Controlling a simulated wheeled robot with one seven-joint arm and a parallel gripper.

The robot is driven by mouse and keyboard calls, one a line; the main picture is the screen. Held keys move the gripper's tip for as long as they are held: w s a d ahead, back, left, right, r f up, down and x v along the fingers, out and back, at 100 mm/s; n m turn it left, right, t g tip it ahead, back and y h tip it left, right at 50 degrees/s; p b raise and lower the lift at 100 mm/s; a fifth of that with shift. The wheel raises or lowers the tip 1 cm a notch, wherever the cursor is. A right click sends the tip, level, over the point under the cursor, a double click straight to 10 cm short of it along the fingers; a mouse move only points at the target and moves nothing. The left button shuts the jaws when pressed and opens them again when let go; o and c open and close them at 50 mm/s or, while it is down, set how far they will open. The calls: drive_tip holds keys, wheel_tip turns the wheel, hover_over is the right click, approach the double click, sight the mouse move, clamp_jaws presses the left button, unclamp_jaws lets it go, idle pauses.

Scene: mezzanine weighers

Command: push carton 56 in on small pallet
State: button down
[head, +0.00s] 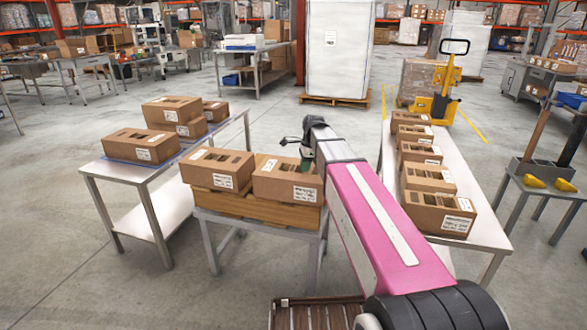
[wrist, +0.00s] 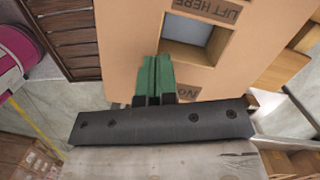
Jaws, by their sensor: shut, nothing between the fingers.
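The small wooden pallet (head: 236,203) rests on a small metal table in the middle of the head view. Two brown cartons sit on it side by side, a left carton (head: 217,168) and a right carton (head: 288,179). Their label numbers are too small to read, so I cannot tell which is carton 56. My gripper (head: 306,163) is at the right carton's far right side, partly hidden by my arm. In the wrist view my gripper's green fingers (wrist: 153,75) are together and empty, over or against a carton (wrist: 115,60) with a window; contact is unclear.
A left table (head: 112,171) holds several cartons on a blue mat. A right table (head: 462,155) holds a row of several cartons. Behind stand a tall wrapped load (head: 336,50) and a yellow pallet truck (head: 446,80). Floor between the left and middle tables is narrow.

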drive_tip(key=w+d, duration=0.2)
drive_tip(key=d, duration=1.6)
drive_tip(key=s+a+f+n+h, duration=0.1)
drive_tip(key=s+a+f+n, duration=0.2)
drive_tip(key=s+f+n, duration=0.5)
drive_tip(key=s+a+f+n+h, duration=0.1)
drive_tip(key=s+a+f+n, duration=0.2)
drive_tip(key=s+f+n, duration=0.5)
drive_tip(key=s+f, duration=0.3)
drive_tip(key=s, duration=0.4)
drive_tip(key=shift+s+a+n, duration=0.2)
drive_tip(key=shift+s+n, duration=0.2)
